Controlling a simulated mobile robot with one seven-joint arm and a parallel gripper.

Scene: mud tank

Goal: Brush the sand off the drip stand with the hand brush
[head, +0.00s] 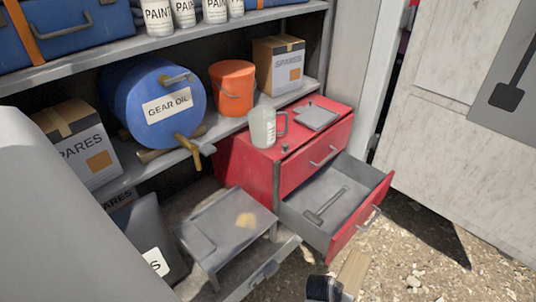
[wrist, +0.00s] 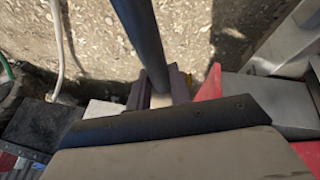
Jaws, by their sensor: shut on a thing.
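The drip stand (head: 211,222) is a low grey metal stand in front of the shelving in the head view. A tan patch of sand (head: 246,220) lies on the right part of its top. In the wrist view my gripper (wrist: 163,90) is shut on what appears to be the hand brush, a dark rod (wrist: 140,38) with a pale part between the fingers. The brush's bristles cannot be made out. At the bottom edge of the head view a dark end and a tan wooden piece (head: 352,271) show, apart from the stand and to its right.
A red cabinet (head: 246,170) stands right of the drip stand, its open drawer (head: 350,225) jutting out with a long-handled tool (head: 327,205) inside. A measuring jug (head: 263,127) stands on top. The shelf holds a blue gear oil drum (head: 165,104) and orange bucket (head: 232,88). Gravel lies in front.

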